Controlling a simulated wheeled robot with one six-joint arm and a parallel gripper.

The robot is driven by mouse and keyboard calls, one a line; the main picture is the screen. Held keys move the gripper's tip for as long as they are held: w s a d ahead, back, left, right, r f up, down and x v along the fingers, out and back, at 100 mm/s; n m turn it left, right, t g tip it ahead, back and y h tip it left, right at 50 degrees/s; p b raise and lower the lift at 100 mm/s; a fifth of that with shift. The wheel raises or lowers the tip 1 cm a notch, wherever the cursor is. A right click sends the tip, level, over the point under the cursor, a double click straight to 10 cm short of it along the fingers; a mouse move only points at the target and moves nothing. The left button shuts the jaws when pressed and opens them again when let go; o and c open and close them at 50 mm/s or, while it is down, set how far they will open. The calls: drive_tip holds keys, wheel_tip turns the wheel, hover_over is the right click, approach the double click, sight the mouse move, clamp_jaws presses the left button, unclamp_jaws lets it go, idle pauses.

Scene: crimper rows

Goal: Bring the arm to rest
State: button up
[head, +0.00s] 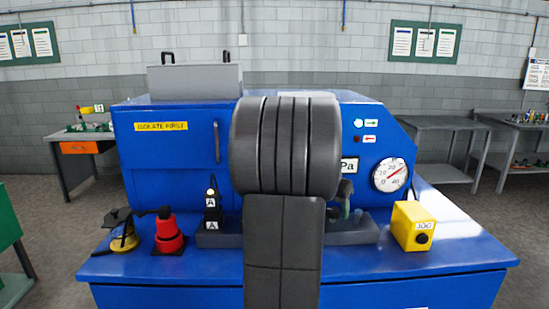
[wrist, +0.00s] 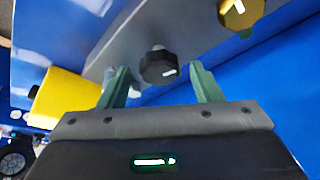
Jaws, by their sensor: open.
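My dark grey arm fills the middle of the head view and hides most of my gripper. Part of a green finger (head: 346,205) shows just right of the arm, low over the blue machine (head: 390,262). In the wrist view my gripper (wrist: 160,80) is open, with its two green fingers apart. A black knob (wrist: 157,67) with a white mark shows between the fingers, on a grey strip. I cannot tell whether either finger touches it. Nothing is seen gripped.
The yellow JOG box (head: 413,227) stands right of my arm. A red-and-black part (head: 168,234), a yellow-based tool (head: 124,240) and black blocks marked A (head: 211,213) stand left. A round gauge (head: 390,175) is on the panel. A yellow knob (wrist: 240,14) lies beyond the right finger.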

drive_tip(key=shift+m, duration=0.3)
drive_tip(key=shift+v, duration=1.7)
drive_tip(key=shift+a, duration=0.1)
